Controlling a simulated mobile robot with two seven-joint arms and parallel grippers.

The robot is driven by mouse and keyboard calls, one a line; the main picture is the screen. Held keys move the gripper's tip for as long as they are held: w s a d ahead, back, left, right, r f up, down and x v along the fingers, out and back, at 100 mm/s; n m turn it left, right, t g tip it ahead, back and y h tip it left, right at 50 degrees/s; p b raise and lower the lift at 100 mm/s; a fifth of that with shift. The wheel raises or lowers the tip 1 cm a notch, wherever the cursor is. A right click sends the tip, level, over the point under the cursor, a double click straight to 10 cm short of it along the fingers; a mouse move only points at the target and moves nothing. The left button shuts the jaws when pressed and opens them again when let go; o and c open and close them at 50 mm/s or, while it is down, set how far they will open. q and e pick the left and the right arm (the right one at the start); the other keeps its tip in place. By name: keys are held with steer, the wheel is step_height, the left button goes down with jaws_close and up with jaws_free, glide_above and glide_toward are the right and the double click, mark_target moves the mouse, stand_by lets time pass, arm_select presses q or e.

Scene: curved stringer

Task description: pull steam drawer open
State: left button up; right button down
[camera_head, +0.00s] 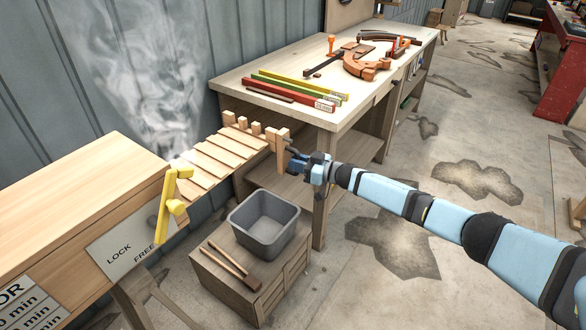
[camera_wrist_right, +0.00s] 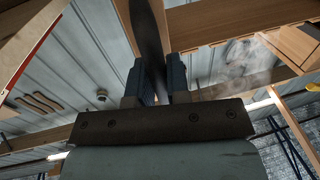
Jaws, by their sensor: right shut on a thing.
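The steam drawer (camera_head: 222,150), a slatted wooden tray with pegs along its back, extends out of the right end of the pale wooden steam box (camera_head: 85,195). Its wooden front (camera_head: 279,150) is at the right end, well clear of the box. My right gripper (camera_head: 295,160) is at this front, shut on the drawer handle. In the wrist view the blue fingers (camera_wrist_right: 159,82) close on a dark upright handle (camera_wrist_right: 149,35). My left gripper is not in view.
A yellow lever (camera_head: 167,204) stands at the box end beside a LOCK/FREE plate (camera_head: 125,248). Steam rises behind the drawer. A workbench (camera_head: 265,72) with tools stands behind.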

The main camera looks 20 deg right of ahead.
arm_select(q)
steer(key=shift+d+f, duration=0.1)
arm_select(e)
steer(key=c, duration=1.1)
jaws_free()
arm_select(q)
steer(key=shift+p, duration=0.55)
arm_select(e)
steer(key=v, duration=1.3)
steer(key=shift+s+d, duration=0.3)
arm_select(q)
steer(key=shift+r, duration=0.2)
